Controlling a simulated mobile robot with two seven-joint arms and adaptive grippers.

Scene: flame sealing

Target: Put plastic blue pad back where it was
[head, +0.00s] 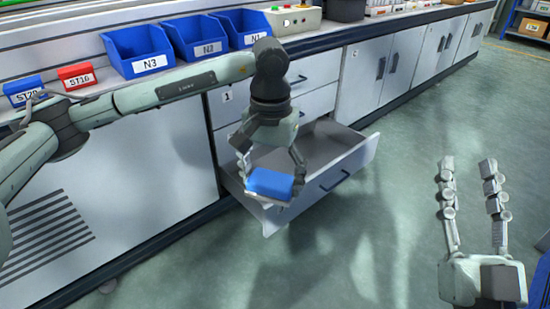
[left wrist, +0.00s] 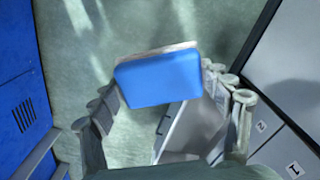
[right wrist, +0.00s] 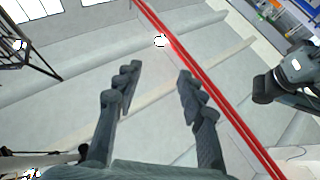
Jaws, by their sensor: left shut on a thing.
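The blue pad (head: 270,185), with a pale underside, is held in my left gripper (head: 270,177), in front of and above an open drawer (head: 320,150) in the lower cabinet row. In the left wrist view, the blue pad (left wrist: 158,80) sits between the two fingers. The drawer (left wrist: 190,130) shows below and behind it there. The drawer's inside is partly hidden by my gripper; the visible part looks empty. My right gripper (head: 468,185) is open and empty above the floor at the right; it also shows open in the right wrist view (right wrist: 155,90).
Blue bins N3 (head: 138,48), N2 (head: 203,37) and N1 (head: 242,27) stand along the counter. A red block (head: 77,76) and a blue block (head: 24,90) are at its left. Closed drawers sit above the open one. The floor (head: 400,140) at the right is clear.

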